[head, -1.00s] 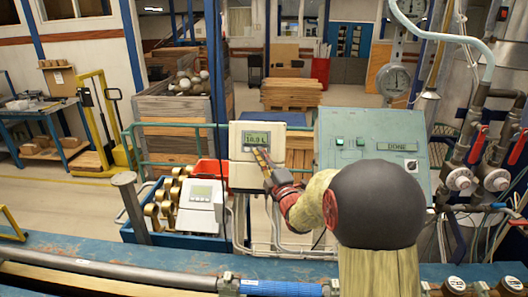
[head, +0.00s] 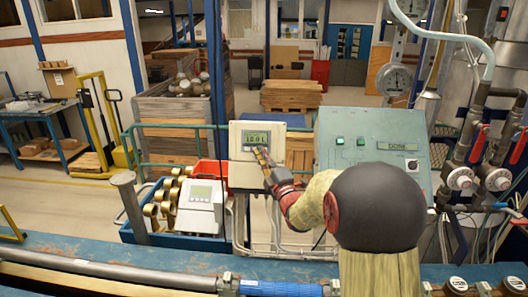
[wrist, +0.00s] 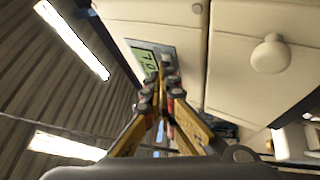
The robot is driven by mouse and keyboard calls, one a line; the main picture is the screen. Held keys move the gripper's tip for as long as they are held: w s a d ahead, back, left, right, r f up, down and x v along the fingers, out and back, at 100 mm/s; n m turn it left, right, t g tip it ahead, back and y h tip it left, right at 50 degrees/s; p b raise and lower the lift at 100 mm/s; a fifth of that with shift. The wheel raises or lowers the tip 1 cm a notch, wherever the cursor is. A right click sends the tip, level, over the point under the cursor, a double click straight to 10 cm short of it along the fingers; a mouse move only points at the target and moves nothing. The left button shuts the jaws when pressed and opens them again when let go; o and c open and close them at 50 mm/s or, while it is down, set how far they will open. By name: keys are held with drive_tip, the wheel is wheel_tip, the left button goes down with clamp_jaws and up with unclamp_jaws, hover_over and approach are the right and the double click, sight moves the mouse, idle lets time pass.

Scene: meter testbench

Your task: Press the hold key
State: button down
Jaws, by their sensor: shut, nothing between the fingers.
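A cream meter box (head: 236,175) stands upright behind the bench, with a green display (head: 256,138) at its upper right part. The display reads about 18.0 L. My gripper (head: 260,151) is shut and empty, its tips at the meter face just below the display. In the wrist view, my gripper's fingertips (wrist: 164,68) come together beside the green display (wrist: 144,56) and cover part of the panel next to it. The hold key cannot be made out; the fingers hide that area. Whether the tips touch the face I cannot tell.
A green console (head: 340,170) with a display reading DONE stands to the right of the meter. A blue crate (head: 180,235) with brass fittings and another pale meter (head: 200,208) is at lower left. Pipes with red valve levers (head: 517,147) are at far right.

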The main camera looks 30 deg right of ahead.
idle(0.4)
drive_tip(key=shift+s+a+r+b, duration=0.25)
drive_tip(key=shift+s+a+b, duration=0.15)
drive_tip(key=shift+s+b, duration=0.2)
drive_tip(key=shift+s+a+r+b, duration=0.3)
drive_tip(key=shift+s+a, duration=0.15)
drive_tip(key=shift+s, duration=0.2)
drive_tip(key=shift+s+a+r+b, duration=0.25)
drive_tip(key=shift+s+a, duration=0.2)
drive_tip(key=shift+s, duration=0.2)
drive_tip(key=shift+s+a+r+b, duration=0.3)
drive_tip(key=shift+s+a, duration=0.15)
drive_tip(key=shift+s, duration=0.2)
drive_tip(key=shift+s+a+r+b, duration=0.1)
drive_tip(key=shift+s+a+b, duration=0.15)
drive_tip(key=shift+s+b, duration=0.25)
drive_tip(key=shift+r, duration=0.1)
